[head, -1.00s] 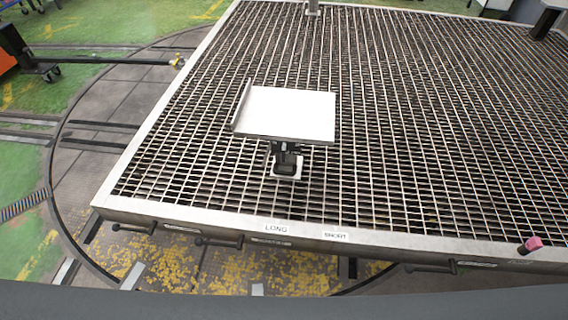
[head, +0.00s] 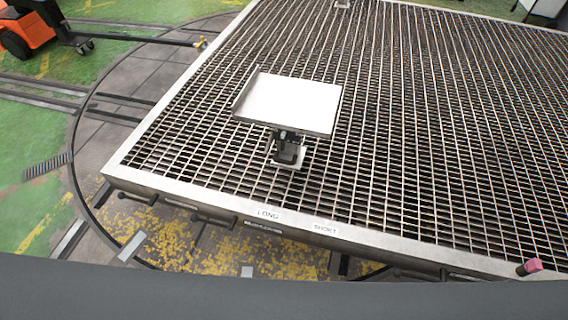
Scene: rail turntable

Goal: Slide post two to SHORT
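A post with a flat white plate (head: 290,102) on top stands on the metal grating near its front left part. Its dark clamp and small square foot (head: 287,153) show below the plate. I cannot tell whether this is post two. A LONG label (head: 268,214) and a SHORT label (head: 325,228) sit on the front rim, SHORT to the right of LONG. The post's foot stands behind the rim, nearer in line with LONG than the plate's right edge is with SHORT. Neither of my grippers is in view.
The grated table (head: 420,150) fills the right side, with a pale rim and dark handles (head: 213,221) along its front. A pink-ended knob (head: 531,266) is at the front right. Another post foot (head: 343,4) shows at the back. An orange vehicle (head: 27,33) stands far left.

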